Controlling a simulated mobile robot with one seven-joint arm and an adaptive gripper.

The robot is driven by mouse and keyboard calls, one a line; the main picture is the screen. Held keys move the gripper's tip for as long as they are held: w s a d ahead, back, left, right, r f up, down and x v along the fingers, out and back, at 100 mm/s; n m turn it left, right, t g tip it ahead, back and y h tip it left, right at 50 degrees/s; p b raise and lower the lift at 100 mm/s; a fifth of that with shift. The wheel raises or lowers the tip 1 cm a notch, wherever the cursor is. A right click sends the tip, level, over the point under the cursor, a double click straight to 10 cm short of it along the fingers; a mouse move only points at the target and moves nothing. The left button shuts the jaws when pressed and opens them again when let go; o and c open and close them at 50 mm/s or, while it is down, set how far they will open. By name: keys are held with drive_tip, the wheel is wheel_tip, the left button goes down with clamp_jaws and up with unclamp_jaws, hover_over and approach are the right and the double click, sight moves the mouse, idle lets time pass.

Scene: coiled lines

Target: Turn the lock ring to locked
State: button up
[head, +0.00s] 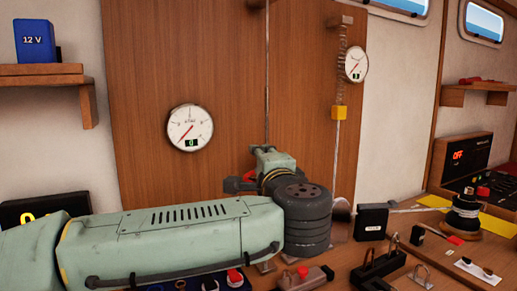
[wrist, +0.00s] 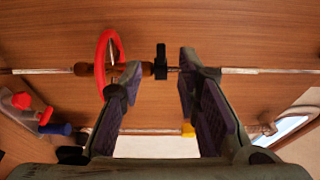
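In the wrist view, my gripper (wrist: 158,66) is open, its two purple-padded fingers spread. A thin rod (wrist: 40,71) runs across the picture in front of the wooden panel. A small black collar (wrist: 160,62) sits on this rod between the fingertips, with gaps either side. A red ring (wrist: 101,55) stands around a brown barrel (wrist: 84,69) on the same rod; the left finger overlaps the ring's lower part. I cannot tell which piece is the lock ring, nor whether any finger touches. In the head view, my arm largely hides the rod's lower part (head: 267,80).
A round gauge (head: 190,128) hangs left of the rod, another gauge (head: 356,64) at right. A blue 12 V box (head: 36,41) stands on a shelf. A winch with coiled line (head: 465,212) and several small fittings crowd the bench at right.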

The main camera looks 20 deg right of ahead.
drive_tip(key=w, duration=0.2)
drive_tip(key=w+p, duration=0.1)
drive_tip(key=w, duration=0.2)
drive_tip(key=w+p, duration=0.1)
drive_tip(key=w, duration=0.2)
drive_tip(key=shift+d, duration=0.35)
clamp_jaws()
